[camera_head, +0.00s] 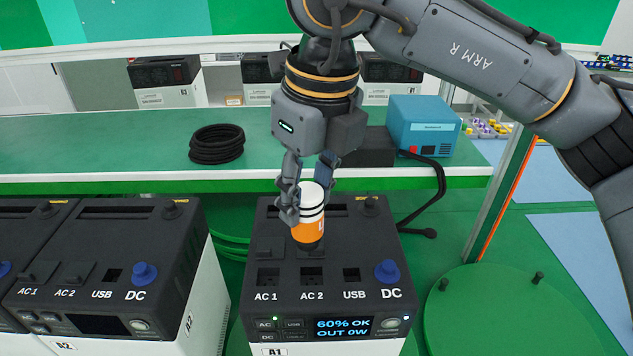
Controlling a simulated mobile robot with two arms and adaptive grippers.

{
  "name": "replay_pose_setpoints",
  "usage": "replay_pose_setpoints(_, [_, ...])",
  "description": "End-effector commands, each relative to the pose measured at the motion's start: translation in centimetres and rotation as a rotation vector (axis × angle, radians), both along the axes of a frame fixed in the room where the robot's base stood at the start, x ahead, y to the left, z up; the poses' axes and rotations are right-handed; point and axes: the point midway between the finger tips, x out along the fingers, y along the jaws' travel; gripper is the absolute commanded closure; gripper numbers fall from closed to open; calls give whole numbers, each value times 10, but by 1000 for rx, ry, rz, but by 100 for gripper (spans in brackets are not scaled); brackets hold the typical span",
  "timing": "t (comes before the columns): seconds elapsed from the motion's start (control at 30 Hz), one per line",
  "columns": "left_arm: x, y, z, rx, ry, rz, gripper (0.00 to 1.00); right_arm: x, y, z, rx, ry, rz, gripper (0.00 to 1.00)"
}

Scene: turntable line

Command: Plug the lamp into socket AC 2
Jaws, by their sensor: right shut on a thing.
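My right gripper (305,195) is shut on an orange plug (309,230) with a white, dark-banded top; part of a letter shows on its side. The plug is upright over the top of power station A1 (252,255), with its dark lower end just behind socket AC 2 (311,277). Whether it touches the station I cannot tell. The AC 2 opening shows in front of it. Socket AC 1 (268,277) is to the left and empty. The station's display (343,327) reads 60% OK, OUT 0W. The lamp itself is not recognisable. My left gripper is not in view.
Station A2 (110,245) stands to the left. USB (352,275) and the blue DC port (387,271) are right of AC 2. Behind, a green bench (110,145) carries a cable coil (217,143) and blue box (423,124). A black cord (438,190) hangs off it. A green turntable (500,315) is right.

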Motion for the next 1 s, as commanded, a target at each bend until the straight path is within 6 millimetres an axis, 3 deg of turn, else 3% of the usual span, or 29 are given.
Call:
replay_pose_setpoints(0.17, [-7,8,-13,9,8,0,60,0,0,-20,1,1,-1,100])
replay_pose_setpoints(0.5, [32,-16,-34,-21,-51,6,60,0,-1,-55,1,-1,-2,100])
replay_pose_setpoints(0.7, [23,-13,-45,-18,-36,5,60,0,-1,-64,1,-1,-2,100])
replay_pose_setpoints(1.0, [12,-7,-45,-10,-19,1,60,0,-1,-63,1,-1,-1,100])
